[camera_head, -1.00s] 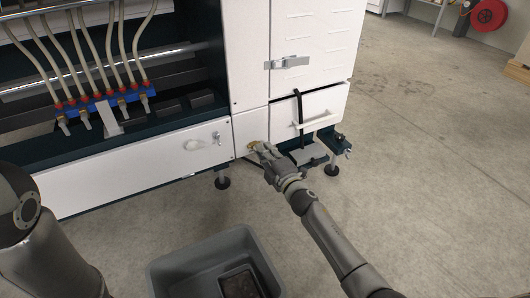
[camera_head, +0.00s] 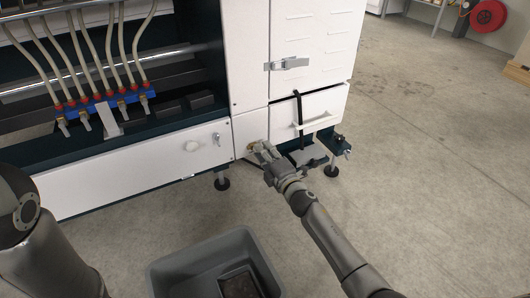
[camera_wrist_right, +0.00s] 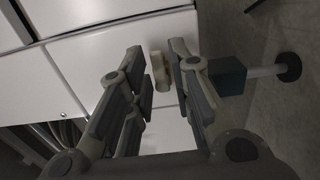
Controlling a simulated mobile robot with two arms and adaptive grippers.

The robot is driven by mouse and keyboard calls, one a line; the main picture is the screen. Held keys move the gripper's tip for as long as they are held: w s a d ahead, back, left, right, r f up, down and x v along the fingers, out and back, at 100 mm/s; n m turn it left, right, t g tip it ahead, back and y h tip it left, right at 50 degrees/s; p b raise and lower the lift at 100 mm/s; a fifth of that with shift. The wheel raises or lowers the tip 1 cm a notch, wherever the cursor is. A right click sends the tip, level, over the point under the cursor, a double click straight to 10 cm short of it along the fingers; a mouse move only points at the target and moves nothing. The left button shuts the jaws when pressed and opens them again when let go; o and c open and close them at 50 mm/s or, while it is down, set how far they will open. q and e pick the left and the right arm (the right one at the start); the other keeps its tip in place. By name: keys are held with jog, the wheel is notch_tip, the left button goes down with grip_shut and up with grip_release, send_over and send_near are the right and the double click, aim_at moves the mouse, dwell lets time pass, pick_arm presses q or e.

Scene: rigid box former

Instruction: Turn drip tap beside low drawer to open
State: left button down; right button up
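The drip tap (camera_head: 251,146) is a small brass-coloured part low on the white machine front, left of the low drawer (camera_head: 330,104). My right gripper's fingers partly hide it in the head view. My right gripper (camera_head: 259,148) is at the tap. In the right wrist view, a pale beige piece (camera_wrist_right: 160,71), apparently the tap's handle, stands between the two fingers of my right gripper (camera_wrist_right: 156,58). The fingers are apart, with a visible gap on the left of this piece; contact on the right is unclear. My left gripper is out of view; only its arm shows.
A grey bin (camera_head: 205,262) stands on the floor in front, with a dark item inside. The drawer's white handle (camera_head: 318,122) and a dark bracket (camera_head: 337,143) are close right of my right gripper. Machine feet (camera_head: 222,183) stand below.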

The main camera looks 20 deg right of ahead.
jog(key=shift+o, duration=0.4)
jog(key=shift+s+d, duration=0.1)
jog(key=s+d, duration=0.2)
jog(key=s, duration=0.9)
jog(key=shift+s, duration=0.3)
jog(key=shift+d, duration=0.1)
